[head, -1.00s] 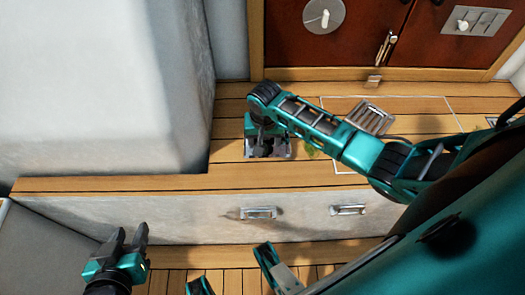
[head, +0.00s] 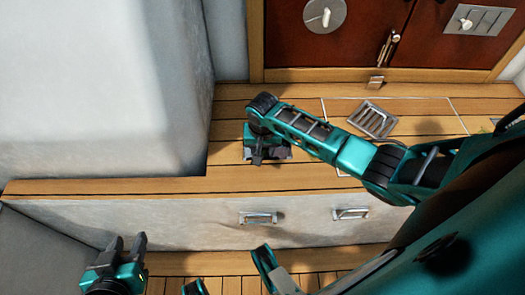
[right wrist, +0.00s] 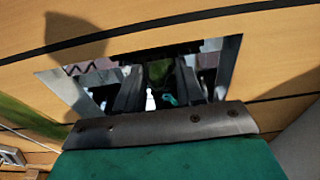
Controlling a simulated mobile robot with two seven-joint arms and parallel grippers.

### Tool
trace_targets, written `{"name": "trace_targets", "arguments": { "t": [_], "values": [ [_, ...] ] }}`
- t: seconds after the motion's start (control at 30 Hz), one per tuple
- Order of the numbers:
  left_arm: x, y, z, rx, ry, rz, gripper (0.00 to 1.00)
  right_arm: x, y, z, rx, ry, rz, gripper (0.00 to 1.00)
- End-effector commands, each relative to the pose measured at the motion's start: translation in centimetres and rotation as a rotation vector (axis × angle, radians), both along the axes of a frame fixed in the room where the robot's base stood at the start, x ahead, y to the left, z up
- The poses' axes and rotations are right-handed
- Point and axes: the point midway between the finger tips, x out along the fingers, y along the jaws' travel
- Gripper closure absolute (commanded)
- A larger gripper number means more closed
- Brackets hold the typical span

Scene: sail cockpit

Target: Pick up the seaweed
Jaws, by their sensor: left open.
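A dark green piece that looks like the seaweed (right wrist: 157,72) shows in the right wrist view, inside a recess in the deck between my right gripper's fingers. My right gripper (head: 266,155) points down into this recess in the head view, and its fingers (right wrist: 158,92) show dark in the right wrist view. They stand apart around the green piece; whether they press on it is unclear. My arm hides the recess's inside in the head view. My left gripper (head: 124,256) is open and empty at the lower left, away from the recess.
A blurred green strip (right wrist: 25,118) lies at the left of the right wrist view. A white block (head: 90,80) stands left. Drawer handles (head: 258,217) are on the front face below.

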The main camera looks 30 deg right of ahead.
Motion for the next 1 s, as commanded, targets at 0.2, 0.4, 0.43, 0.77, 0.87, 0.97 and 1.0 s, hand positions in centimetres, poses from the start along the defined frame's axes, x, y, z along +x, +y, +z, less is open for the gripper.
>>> {"name": "trace_targets", "arguments": {
  "t": [0.2,0.4,0.43,0.77,0.87,0.97,1.0],
  "values": [
    [0.0,0.0,0.0,0.0,-0.001,0.0,0.57,0.0,0.0,0.0,0.0,0.0,0.0,0.92],
    [0.1,0.0,0.1,-0.001,-0.002,0.0,0.57,0.0,0.0,0.0,0.0,0.0,0.0,0.92],
    [0.1,0.0,0.1,-0.001,-0.002,0.0,0.57,0.0,0.0,0.0,0.0,0.0,0.0,0.92],
    [0.2,-0.1,1.8,-0.007,-0.004,0.005,0.57,0.0,0.0,3.1,0.0,-0.001,0.0,0.92],
    [0.2,-0.2,2.8,-0.009,-0.005,0.007,0.57,0.0,0.0,5.2,0.001,-0.003,0.0,0.92],
    [0.2,-0.2,3.9,-0.01,-0.004,0.007,0.57,0.1,0.0,7.8,0.001,-0.003,0.0,0.92],
    [0.2,-0.2,4.3,-0.01,-0.004,0.007,0.57,0.0,0.0,8.8,0.001,-0.003,0.0,0.92]
  ]
}}
